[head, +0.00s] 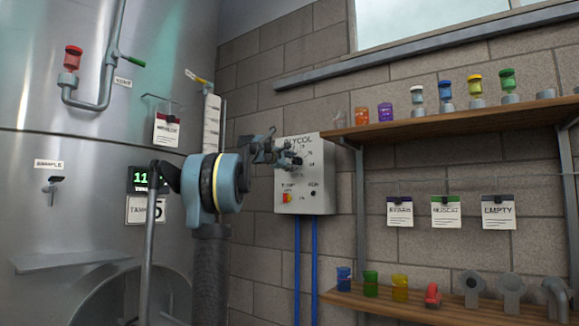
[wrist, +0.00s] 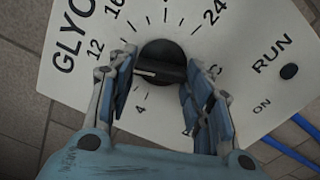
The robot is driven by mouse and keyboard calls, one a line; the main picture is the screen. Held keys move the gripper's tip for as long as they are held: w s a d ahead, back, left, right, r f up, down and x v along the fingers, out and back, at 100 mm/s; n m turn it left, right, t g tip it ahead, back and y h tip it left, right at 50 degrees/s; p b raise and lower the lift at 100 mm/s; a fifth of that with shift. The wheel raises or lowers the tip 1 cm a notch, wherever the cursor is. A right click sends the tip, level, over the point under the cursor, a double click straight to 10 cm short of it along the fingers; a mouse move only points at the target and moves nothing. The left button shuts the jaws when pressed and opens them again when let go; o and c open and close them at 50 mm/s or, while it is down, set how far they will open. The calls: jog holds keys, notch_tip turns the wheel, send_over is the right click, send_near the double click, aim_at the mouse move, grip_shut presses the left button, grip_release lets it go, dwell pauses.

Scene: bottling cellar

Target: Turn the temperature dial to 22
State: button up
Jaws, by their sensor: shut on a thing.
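The temperature dial (wrist: 160,60) is a round black knob with a raised grip bar. It sits on the white GLYCOL control box (head: 318,185), whose face (wrist: 225,85) fills much of the wrist view. Printed numbers around the dial include 4, 12, 16 and 24; some are hidden by my fingers. My gripper (wrist: 157,78) has one blue-padded finger on each side of the dial and is shut on it. The exact dial setting cannot be read. In the head view my gripper (head: 290,160) covers the dial.
The box also carries a black RUN button (wrist: 289,71) and a red-yellow switch (head: 287,198). Blue pipes (head: 306,260) run down below it. A steel tank (head: 100,100) stands left; shelves with coloured fittings (head: 470,125) are at right.

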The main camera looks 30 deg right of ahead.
jog(key=shift+o, duration=0.2)
jog(key=m, duration=0.5)
jog(key=shift+m, duration=0.3)
jog(key=m, duration=0.4)
jog(key=shift+s, duration=0.1)
jog(key=m, duration=0.5)
jog(key=shift+c, duration=0.2)
jog(key=m, duration=0.4)
jog(key=shift+m, duration=0.4)
jog(key=o, duration=1.1)
